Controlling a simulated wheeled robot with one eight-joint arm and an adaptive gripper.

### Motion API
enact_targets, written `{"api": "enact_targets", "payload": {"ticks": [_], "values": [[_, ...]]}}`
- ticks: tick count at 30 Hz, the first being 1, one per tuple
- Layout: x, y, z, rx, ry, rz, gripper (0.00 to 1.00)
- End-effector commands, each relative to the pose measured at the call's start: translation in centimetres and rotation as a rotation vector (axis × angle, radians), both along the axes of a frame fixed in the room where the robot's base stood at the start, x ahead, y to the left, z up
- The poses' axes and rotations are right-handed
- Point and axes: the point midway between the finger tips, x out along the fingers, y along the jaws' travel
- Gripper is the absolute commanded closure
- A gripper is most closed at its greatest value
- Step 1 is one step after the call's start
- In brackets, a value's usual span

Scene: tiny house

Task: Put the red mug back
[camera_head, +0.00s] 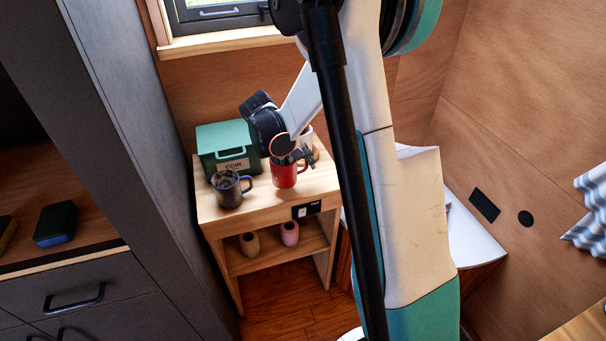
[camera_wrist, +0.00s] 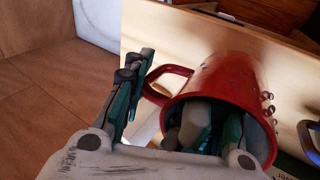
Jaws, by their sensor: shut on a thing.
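The red mug (camera_head: 284,175) is upright at the small wooden table (camera_head: 262,206), right of a dark blue-brown mug. I cannot tell whether its base touches the tabletop or is just above it. My gripper (camera_head: 297,157) reaches in from above and is shut on the red mug. In the wrist view, the red mug (camera_wrist: 232,84) has its open mouth towards the camera. One finger of my gripper (camera_wrist: 168,95) is inside the mouth and the other is outside by the handle. The fingertip inside is hidden by the mug wall.
The dark mug (camera_head: 229,189) stands close on the left, with a green box (camera_head: 225,146) behind it. A whitish cup (camera_head: 306,139) stands behind the red mug, partly hidden. Two small cups, tan (camera_head: 249,244) and pink (camera_head: 290,233), sit on the lower shelf. A tall grey cabinet (camera_head: 135,130) borders the left.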

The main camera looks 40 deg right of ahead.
Motion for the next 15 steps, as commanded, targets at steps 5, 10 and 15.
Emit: {"api": "enact_targets", "payload": {"ticks": [5,10,15], "values": [[0.0,0.0,-2.6,0.000,0.000,0.000,1.00],[0.0,0.0,-4.0,0.000,0.000,0.000,1.00],[0.0,0.0,-3.8,0.000,0.000,0.000,1.00]]}}
